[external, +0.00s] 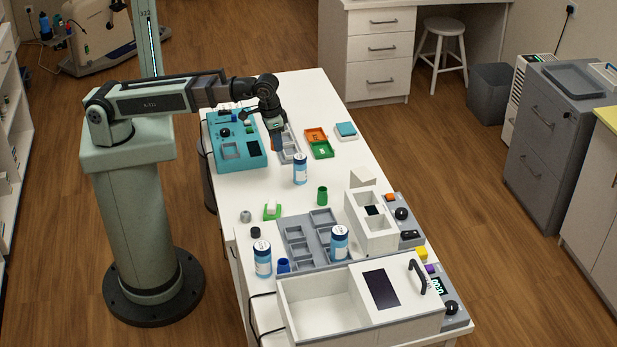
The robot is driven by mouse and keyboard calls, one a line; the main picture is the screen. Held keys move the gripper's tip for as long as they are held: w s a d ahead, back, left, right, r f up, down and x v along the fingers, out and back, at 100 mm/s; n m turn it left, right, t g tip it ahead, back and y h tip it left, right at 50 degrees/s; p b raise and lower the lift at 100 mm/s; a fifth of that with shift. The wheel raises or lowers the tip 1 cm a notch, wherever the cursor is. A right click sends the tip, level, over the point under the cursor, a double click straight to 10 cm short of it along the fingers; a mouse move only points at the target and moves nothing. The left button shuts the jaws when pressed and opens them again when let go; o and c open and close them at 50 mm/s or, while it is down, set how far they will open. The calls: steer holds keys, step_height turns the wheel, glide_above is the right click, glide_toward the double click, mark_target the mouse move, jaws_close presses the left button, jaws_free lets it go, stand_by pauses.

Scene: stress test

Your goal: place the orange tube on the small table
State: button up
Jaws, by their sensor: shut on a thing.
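My gripper (277,146) points down over the far part of the white table (345,103), beside the teal device. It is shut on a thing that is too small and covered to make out. I cannot pick out an orange tube for certain. The clear orange things are a shallow orange tray (316,134) right of my gripper and a small orange block (390,197) on a grey device. A small white stool (443,28) stands on the floor at the back; I cannot tell which thing is the small table.
A teal device (228,161) and a grey tray (291,158) lie near my gripper. A blue-and-white canister (300,170) stands just in front, with a green cup (322,196) nearer. White boxes (370,220) and a large white lidded device (320,304) crowd the near end.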

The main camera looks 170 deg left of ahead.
mark_target(278, 169)
steer(key=shift+f, duration=4)
steer(key=shift+f, duration=0.15)
steer(key=o, duration=1)
steer(key=r, duration=0.3)
steer(key=d+r, duration=0.1)
steer(key=r, duration=0.7)
steer(key=shift+d+r, duration=0.15)
steer(key=shift+o, duration=0.5)
steer(key=shift+d+r, duration=0.1)
steer(key=shift+r, duration=0.35)
